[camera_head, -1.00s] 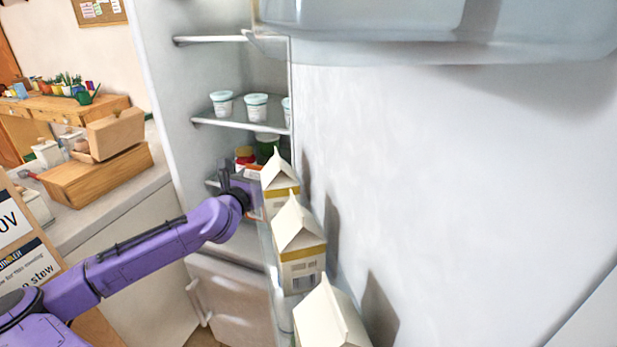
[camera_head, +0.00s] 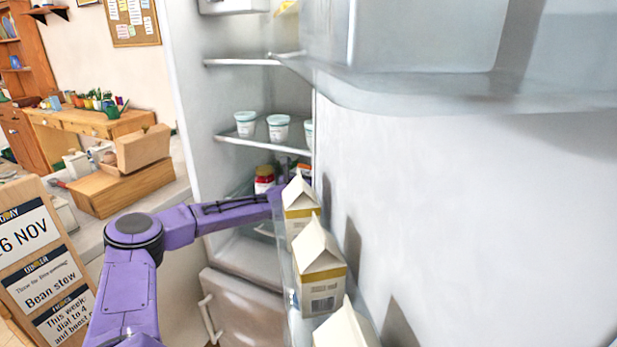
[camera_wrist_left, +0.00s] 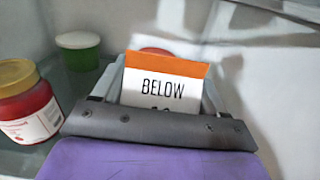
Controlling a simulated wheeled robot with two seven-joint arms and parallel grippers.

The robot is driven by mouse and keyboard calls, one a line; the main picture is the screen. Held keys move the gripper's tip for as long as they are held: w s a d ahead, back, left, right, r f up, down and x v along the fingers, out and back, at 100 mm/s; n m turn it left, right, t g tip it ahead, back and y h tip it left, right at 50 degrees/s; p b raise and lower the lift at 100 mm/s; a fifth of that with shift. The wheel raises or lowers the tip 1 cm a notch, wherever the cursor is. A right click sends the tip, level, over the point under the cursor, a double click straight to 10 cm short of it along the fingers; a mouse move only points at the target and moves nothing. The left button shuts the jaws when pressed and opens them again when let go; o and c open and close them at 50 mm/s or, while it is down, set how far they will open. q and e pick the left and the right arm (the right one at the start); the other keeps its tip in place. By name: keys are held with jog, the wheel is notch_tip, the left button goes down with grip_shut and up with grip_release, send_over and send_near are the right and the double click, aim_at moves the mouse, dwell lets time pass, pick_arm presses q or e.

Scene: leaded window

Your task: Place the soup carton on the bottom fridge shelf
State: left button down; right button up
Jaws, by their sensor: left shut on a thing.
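The lower part of the soup carton is hidden by the gripper. I cannot tell whether it touches a shelf. My right gripper is not in view.
A red jar with an orange lid (camera_wrist_left: 25,105) and a green tub (camera_wrist_left: 80,52) stand left of the gripper. White tubs (camera_head: 278,127) stand on the shelf above. Several gable-top cartons (camera_head: 318,270) line the open door, close to my arm.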

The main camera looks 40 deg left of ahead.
pick_arm(q)
jog(key=shift+a+f, duration=0.1)
jog(key=shift+f, duration=0.3)
jog(key=shift+c, duration=0.2)
grip_release()
jog(key=shift+f, duration=0.15)
jog(key=shift+r, duration=0.3)
jog(key=v, duration=1.2)
